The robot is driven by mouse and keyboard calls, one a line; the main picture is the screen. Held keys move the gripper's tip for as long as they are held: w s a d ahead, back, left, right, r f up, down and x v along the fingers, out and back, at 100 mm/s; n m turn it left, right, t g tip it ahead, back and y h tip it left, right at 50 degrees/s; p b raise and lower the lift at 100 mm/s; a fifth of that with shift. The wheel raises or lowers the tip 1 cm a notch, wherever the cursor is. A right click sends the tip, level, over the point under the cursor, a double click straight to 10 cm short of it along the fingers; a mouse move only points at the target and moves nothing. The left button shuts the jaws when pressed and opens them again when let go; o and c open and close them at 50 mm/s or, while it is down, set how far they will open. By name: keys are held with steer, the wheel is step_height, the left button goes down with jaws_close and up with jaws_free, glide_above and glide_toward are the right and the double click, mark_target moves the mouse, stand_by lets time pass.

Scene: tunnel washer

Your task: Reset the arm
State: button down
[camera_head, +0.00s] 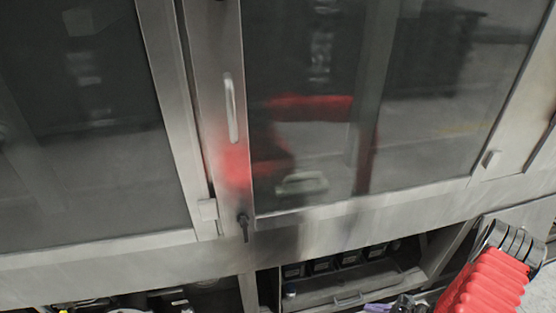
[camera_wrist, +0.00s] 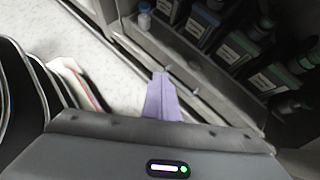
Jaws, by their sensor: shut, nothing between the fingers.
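My arm (camera_head: 488,285) shows at the lower right of the head view, with red ribbed covers and a grey joint. It is low, in front of the washer's lower edge. My gripper (camera_wrist: 162,82) shows in the wrist view as two lavender fingers pressed together, with nothing between them. The fingertips point toward the open lower compartment of the washer. I cannot tell if they touch its front edge. In the head view only a small part of the gripper (camera_head: 380,308) shows at the bottom edge; the rest is cut off.
Glass doors (camera_head: 330,130) in steel frames fill the head view. A vertical handle (camera_head: 231,108) and a black key or latch (camera_head: 243,225) stick out. The low compartment (camera_head: 350,280) holds several dark labelled bottles (camera_wrist: 240,50). Pale floor (camera_wrist: 75,40) lies left in the wrist view.

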steer(key=s+a+r+n+h, duration=0.2)
steer(key=s+a+r+n, duration=0.2)
steer(key=r, duration=1.5)
steer(key=s+a+r+n+h, duration=0.2)
steer(key=s+a+r+n, duration=0.3)
steer(key=a+r+n, duration=0.5)
steer(key=s+a+r+n+g+h, duration=0.1)
steer(key=s+a+r+n, duration=0.4)
steer(key=r+n, duration=0.7)
step_height(320, 180, up, 16)
steer(key=shift+s+a+r+n+h, duration=0.1)
steer(key=shift+s+a+n+h, duration=0.15)
steer(key=shift+a+h, duration=0.75)
steer(key=shift+a, duration=0.15)
